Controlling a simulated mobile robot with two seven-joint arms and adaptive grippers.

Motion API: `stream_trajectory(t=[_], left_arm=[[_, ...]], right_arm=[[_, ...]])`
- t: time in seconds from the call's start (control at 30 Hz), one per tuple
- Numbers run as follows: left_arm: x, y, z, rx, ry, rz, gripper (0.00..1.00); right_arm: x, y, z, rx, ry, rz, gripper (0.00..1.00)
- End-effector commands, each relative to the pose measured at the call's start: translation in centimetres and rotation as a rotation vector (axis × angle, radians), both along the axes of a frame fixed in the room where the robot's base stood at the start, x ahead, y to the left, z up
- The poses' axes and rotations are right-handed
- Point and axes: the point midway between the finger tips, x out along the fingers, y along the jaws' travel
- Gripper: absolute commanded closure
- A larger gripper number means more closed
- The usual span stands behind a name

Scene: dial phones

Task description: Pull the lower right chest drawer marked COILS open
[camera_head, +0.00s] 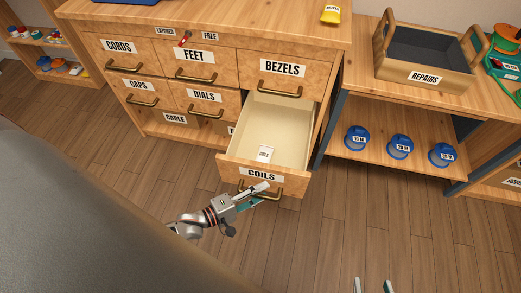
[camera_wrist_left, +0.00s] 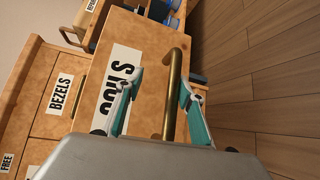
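The lower right chest drawer marked COILS (camera_head: 262,173) stands pulled well out, its pale inside showing. A small white labelled item (camera_head: 265,154) lies in it near the front. Its brass handle (camera_wrist_left: 172,95) is on the front panel, partly hidden by my gripper in the head view. My left gripper (camera_head: 262,194) is at this handle. In the left wrist view its teal fingers (camera_wrist_left: 162,88) are apart, one on each side of the bar, with gaps showing. Only the two fingertips of my right gripper (camera_head: 373,286) show, apart and empty, at the bottom edge of the head view.
The BEZELS drawer (camera_head: 280,75) above and the FEET drawer (camera_head: 195,62) are closed. To the right, a bench holds the REPAIRS crate (camera_head: 424,77). Blue labelled containers (camera_head: 400,147) stand on its lower shelf. The wooden floor (camera_head: 400,220) before the drawer is clear.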

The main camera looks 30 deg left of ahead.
Motion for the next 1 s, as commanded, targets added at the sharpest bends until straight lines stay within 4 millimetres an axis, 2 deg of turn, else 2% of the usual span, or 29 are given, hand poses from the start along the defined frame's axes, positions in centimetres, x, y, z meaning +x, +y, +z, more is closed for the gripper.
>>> stream_trajectory(t=[0.03,0.13,0.37,0.53,0.57,0.6,0.67,0.7,0.73,1.0], left_arm=[[0.6,0.2,1.7,-0.011,-0.020,0.003,0.71],[0.7,0.2,3.3,-0.014,-0.025,0.004,0.66],[1.1,0.4,6.9,-0.017,-0.033,0.007,0.31],[1.4,0.5,8.7,-0.015,-0.037,0.009,0.17],[1.5,0.5,8.9,-0.015,-0.039,0.009,0.17],[1.5,0.5,9.2,-0.016,-0.041,0.009,0.23],[1.5,0.4,9.3,-0.014,-0.039,0.008,0.49],[1.4,0.4,9.2,-0.013,-0.035,0.008,0.68],[1.2,0.4,9.0,-0.012,-0.032,0.007,0.71],[0.8,0.2,8.3,-0.010,-0.020,0.005,0.71]], right_arm=[[0.1,0.0,0.2,0.000,-0.003,0.000,0.60],[0.1,0.0,0.2,-0.001,-0.004,0.001,0.60],[0.3,0.0,0.5,0.000,-0.010,0.001,0.60],[0.4,0.0,0.7,0.000,-0.013,0.001,0.60],[0.4,0.0,0.7,0.000,-0.013,0.001,0.60],[0.4,0.0,0.7,0.000,-0.014,0.001,0.60],[0.4,0.0,0.8,0.000,-0.014,0.001,0.60],[0.4,0.0,0.7,0.000,-0.014,0.001,0.60],[0.3,0.0,0.7,0.000,-0.013,0.000,0.60],[0.2,0.0,0.3,0.000,-0.006,0.001,0.60]])
